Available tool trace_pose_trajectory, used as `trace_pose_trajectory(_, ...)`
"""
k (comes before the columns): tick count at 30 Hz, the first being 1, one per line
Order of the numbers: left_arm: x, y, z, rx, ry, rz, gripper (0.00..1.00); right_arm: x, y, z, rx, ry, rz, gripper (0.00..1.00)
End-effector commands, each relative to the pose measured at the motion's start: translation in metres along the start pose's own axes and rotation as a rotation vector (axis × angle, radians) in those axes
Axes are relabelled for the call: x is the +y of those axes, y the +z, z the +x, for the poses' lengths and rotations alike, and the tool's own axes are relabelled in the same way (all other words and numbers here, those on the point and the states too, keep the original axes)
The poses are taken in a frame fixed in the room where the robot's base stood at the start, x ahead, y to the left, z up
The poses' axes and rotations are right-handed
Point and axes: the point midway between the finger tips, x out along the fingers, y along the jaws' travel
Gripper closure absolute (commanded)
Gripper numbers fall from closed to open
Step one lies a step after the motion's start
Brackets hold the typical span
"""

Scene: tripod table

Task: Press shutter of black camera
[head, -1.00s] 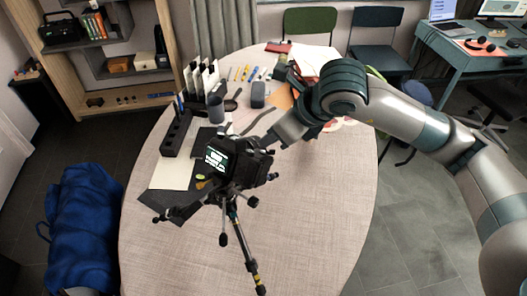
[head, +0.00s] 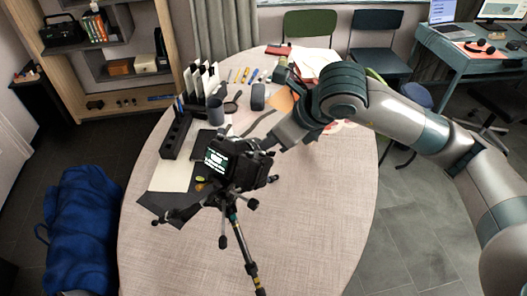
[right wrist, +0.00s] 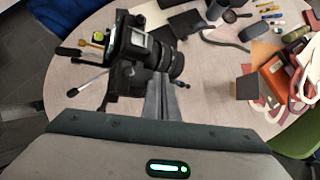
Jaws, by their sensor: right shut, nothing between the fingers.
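The black camera (head: 238,168) is mounted on a tripod (head: 232,213) at the near part of the round table, its lit screen facing me. My right gripper (head: 272,144) is shut and empty, its fingertips close to the camera's right side. In the right wrist view, the camera (right wrist: 128,45) with its lens shows just beyond the fingertips (right wrist: 160,80). The fingers overlap the lens side in the picture; I cannot tell whether they touch it. The shutter button is too small to make out. My left gripper is out of view.
The table (head: 300,230) is clear at the near right. A blue bag (head: 80,230) lies on the floor at left.

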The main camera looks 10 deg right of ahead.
Motion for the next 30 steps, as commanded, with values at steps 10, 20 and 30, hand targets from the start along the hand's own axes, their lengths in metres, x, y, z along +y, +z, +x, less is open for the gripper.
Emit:
trace_pose_trajectory(10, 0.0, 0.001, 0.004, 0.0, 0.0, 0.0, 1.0, 0.001, -0.001, 0.002, 0.0, 0.0, 0.0, 1.0)
trace_pose_trajectory(20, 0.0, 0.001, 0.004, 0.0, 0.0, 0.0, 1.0, 0.0, 0.0, 0.0, 0.0, 0.001, 0.0, 1.0)
trace_pose_trajectory(30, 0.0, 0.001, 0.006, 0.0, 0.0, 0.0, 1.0, -0.006, 0.006, -0.008, 0.0, 0.0, -0.001, 1.0)
